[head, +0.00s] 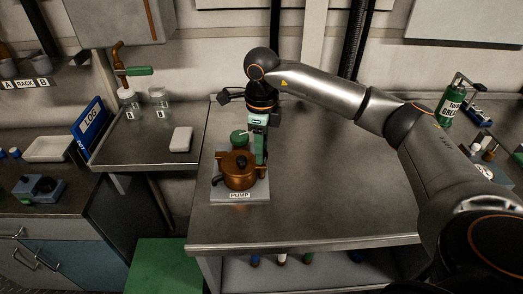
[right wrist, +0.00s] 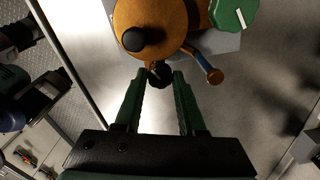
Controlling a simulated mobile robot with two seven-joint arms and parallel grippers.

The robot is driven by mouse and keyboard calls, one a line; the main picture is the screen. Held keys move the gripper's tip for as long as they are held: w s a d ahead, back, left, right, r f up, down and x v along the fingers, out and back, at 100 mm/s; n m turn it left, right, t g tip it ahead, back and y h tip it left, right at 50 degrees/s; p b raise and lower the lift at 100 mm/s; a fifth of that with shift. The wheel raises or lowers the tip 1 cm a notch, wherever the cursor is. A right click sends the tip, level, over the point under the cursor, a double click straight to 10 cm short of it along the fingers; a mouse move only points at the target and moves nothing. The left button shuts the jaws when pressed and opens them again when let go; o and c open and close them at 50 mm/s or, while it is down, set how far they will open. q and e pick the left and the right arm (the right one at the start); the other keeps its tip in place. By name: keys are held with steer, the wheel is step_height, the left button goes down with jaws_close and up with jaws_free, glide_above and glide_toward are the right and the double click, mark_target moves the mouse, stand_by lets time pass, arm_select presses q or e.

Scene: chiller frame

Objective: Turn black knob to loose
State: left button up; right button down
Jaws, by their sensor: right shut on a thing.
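The copper-coloured pump (head: 240,180) stands on a grey plate marked PUMP on the middle table. A round black knob (right wrist: 133,40) sits on top of it. A smaller black knob (right wrist: 160,76) is at the pump's side, between the green fingertips of my right gripper (right wrist: 160,80); the head view does not show it clearly. My right gripper (head: 262,158) points down beside the pump and is shut on this smaller knob. A green knob with a white mark (right wrist: 234,12) is next to the pump. Its loose or tight setting cannot be read. My left gripper is not in view.
A blue-and-copper lever (right wrist: 208,68) sticks out close to the right finger. A white block (head: 181,139) and glass jars (head: 157,98) stand on the left counter. A green bottle (head: 451,105) stands at the right. The table right of the pump is clear.

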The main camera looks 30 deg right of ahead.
steer(key=n+b, duration=0.1)
steer(key=n, duration=0.5)
steer(key=shift+w, duration=0.1)
steer(key=n+b, duration=0.1)
steer(key=n, duration=0.5)
steer(key=shift+r, duration=0.1)
stand_by(0.4)
steer(key=c, duration=0.8)
jaws_free()
steer(key=shift+o, duration=0.2)
step_height(320, 180, up, 12)
steer(key=shift+r, duration=0.25)
steer(key=shift+f, duration=0.1)
